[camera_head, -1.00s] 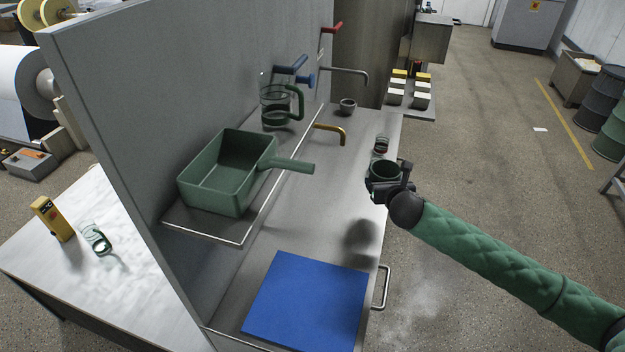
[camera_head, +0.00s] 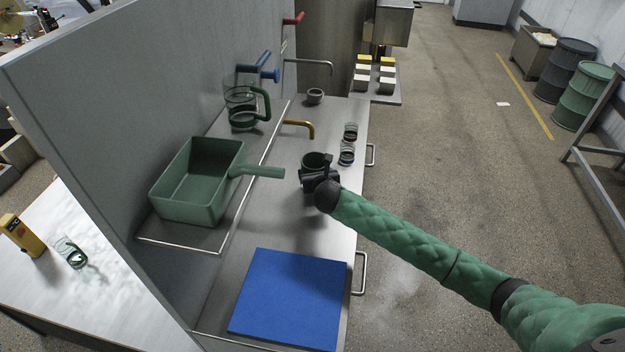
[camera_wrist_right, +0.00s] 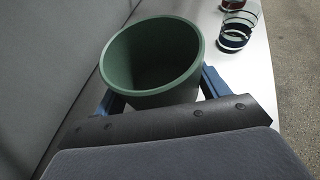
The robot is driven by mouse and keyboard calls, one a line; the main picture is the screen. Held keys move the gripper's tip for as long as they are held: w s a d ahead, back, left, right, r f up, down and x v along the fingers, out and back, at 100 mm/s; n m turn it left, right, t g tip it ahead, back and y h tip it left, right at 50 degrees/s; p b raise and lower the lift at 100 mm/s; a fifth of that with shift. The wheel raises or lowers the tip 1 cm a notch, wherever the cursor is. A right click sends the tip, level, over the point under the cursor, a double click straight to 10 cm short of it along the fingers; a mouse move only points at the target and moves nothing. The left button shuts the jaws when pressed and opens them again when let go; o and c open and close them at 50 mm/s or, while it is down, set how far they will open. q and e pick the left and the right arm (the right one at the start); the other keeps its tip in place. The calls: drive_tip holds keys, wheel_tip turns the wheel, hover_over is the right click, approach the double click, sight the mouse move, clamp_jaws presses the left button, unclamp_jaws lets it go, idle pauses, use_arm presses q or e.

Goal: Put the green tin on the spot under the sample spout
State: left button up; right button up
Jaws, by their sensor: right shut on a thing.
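The green tin (camera_head: 315,160) is an open, empty-looking cup. My right gripper (camera_head: 318,172) is shut on it and holds it over the steel counter. In the right wrist view the green tin (camera_wrist_right: 153,58) sits upright between the blue fingers, its mouth tilted towards the camera. A brass spout (camera_head: 300,125) sticks out over the counter, just behind and left of the tin. A grey bent spout (camera_head: 310,65) is farther back, above a small grey cup (camera_head: 315,96). I cannot tell which one is the sample spout; no marked spot shows. My left gripper is not in view.
Two glass jars (camera_head: 348,150) stand near the counter's right edge, close to the tin. A green scoop box (camera_head: 200,180) with a handle sits on the left shelf, near a green-handled glass jug (camera_head: 243,108). A blue mat (camera_head: 290,298) lies in front. Counter between tin and mat is clear.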

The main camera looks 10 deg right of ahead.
drive_tip(key=shift+w+a+f, duration=0.35)
drive_tip(key=shift+w+a, duration=0.05)
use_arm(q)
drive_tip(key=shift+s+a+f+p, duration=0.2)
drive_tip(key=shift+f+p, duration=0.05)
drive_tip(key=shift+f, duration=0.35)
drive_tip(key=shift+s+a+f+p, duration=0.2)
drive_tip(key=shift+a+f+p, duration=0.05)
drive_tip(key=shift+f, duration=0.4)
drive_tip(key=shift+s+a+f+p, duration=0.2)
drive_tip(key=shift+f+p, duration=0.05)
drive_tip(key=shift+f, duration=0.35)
use_arm(e)
drive_tip(key=shift+s+f, duration=0.1)
drive_tip(key=shift+f, duration=1.85)
drive_tip(key=shift+f, duration=0.1)
drive_tip(key=o, duration=1)
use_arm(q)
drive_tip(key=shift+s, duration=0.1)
use_arm(e)
drive_tip(key=shift+s, duration=0.3)
drive_tip(key=b+v, duration=0.2)
drive_tip(key=v, duration=0.8)
drive_tip(key=shift+b, duration=0.3)
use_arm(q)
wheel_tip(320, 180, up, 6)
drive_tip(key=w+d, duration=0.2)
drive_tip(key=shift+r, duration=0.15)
use_arm(e)
drive_tip(key=shift+v, duration=0.75)
